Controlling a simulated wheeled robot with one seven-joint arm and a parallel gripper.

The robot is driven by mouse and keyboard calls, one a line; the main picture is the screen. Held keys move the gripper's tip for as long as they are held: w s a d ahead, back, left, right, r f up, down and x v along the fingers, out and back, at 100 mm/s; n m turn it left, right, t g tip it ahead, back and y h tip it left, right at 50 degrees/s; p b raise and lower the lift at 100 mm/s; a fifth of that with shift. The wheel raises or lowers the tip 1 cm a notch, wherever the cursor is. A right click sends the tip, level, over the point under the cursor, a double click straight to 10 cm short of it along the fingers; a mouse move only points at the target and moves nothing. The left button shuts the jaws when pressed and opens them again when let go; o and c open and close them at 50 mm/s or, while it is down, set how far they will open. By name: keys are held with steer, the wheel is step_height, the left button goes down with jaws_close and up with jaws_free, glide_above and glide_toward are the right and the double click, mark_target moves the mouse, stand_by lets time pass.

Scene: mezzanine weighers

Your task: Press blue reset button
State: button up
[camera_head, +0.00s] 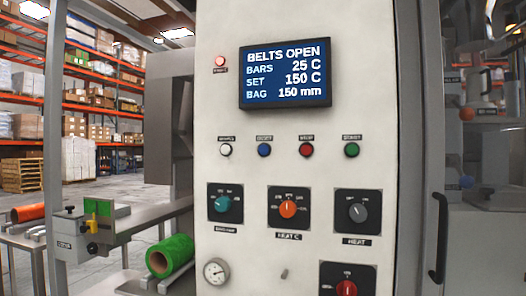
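The blue button (264,150) is small and round, on the pale control panel (300,25), second from the left in a row of buttons below the display. A small dark label sits just above it, too blurred to read surely. To its left is a white button (225,150); to its right are a red button (306,150) and a green button (351,150). Nothing covers the blue button. My gripper is not in view.
The display (285,75) reads "BELTS OPEN". Rotary knobs (288,209) sit below the buttons, with a gauge (216,271) at lower left. A door handle (440,238) is at right.

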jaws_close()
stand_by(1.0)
